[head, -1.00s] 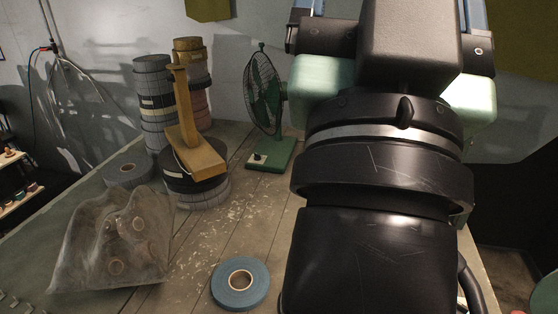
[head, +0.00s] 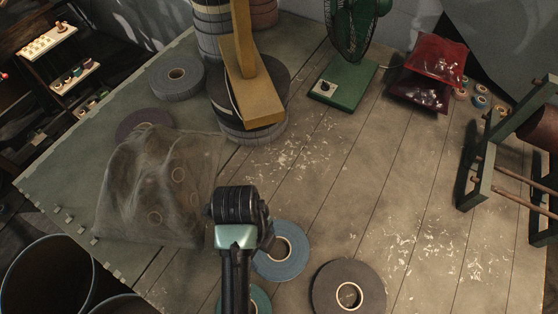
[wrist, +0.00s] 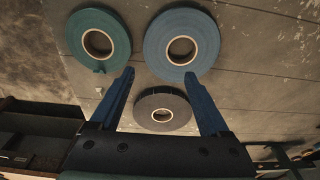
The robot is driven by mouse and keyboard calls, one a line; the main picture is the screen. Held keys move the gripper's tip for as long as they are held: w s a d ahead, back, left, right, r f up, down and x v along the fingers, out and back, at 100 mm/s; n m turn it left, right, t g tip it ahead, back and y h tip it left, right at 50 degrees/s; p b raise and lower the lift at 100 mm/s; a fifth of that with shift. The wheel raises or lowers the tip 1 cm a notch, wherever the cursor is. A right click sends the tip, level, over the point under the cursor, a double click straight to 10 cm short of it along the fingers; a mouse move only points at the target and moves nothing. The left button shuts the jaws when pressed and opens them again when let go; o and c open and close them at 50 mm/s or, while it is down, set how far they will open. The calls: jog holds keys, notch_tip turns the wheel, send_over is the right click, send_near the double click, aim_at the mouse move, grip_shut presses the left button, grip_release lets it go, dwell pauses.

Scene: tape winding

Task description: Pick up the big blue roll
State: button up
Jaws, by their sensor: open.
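The blue roll (head: 299,255) lies flat on the table near the front, with its left part hidden behind my arm in the head view. In the wrist view the blue roll (wrist: 207,45) is at the top, just past the right fingertip. My gripper (wrist: 159,74) is open and empty, apart from the rolls. In the head view my arm's dark wrist is left of the blue roll, and the fingers are hidden. A teal roll (wrist: 75,36) lies beside the blue one in the wrist view. A dark grey roll (wrist: 144,109) shows between the fingers there.
A cloudy plastic bag of rolls (head: 140,195) lies left of my arm. Stacked rolls with a wooden tool (head: 255,95) on them and a green fan (head: 345,85) stand behind. A wooden rack (head: 475,165) stands right. The table's middle is clear.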

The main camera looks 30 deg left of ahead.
send_over(268, 267)
jog(key=f, duration=0.7)
jog(key=shift+a, duration=0.2)
jog(key=shift+d+f+p, duration=0.15)
jog(key=shift+f+p, duration=0.2)
jog(key=shift+f, duration=2.65)
jog(key=shift+c, duration=0.3)
jog(key=shift+r, duration=0.1)
grip_shut()
